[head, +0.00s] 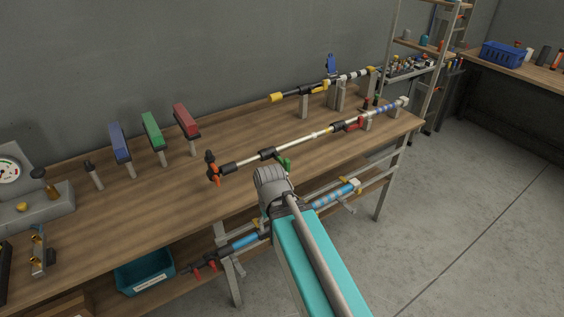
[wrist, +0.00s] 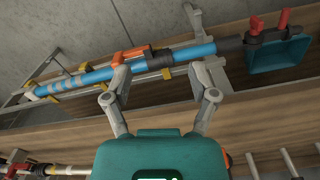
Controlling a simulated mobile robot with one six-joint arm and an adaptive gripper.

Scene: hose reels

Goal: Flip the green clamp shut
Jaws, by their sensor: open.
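The green clamp (head: 284,163) shows in the head view as a small green lever on the long pale rod (head: 310,137) lying along the bench. It sticks out and down from the rod, just behind my gripper's wrist. It is not seen in the wrist view. My gripper (wrist: 160,72) is open and empty, its two fingers apart in the wrist view. The fingers are near a blue hose (wrist: 95,75) with an orange clamp (wrist: 130,55) between them and slightly left. In the head view, my fingertips are hidden behind my arm.
The workbench (head: 110,195) carries blue (head: 119,142), green (head: 152,131) and red (head: 186,121) blocks on posts, and a gauge (head: 9,171) at left. A second rod (head: 313,88) lies behind. A teal bin (head: 143,273) sits on the lower shelf. Floor at right is clear.

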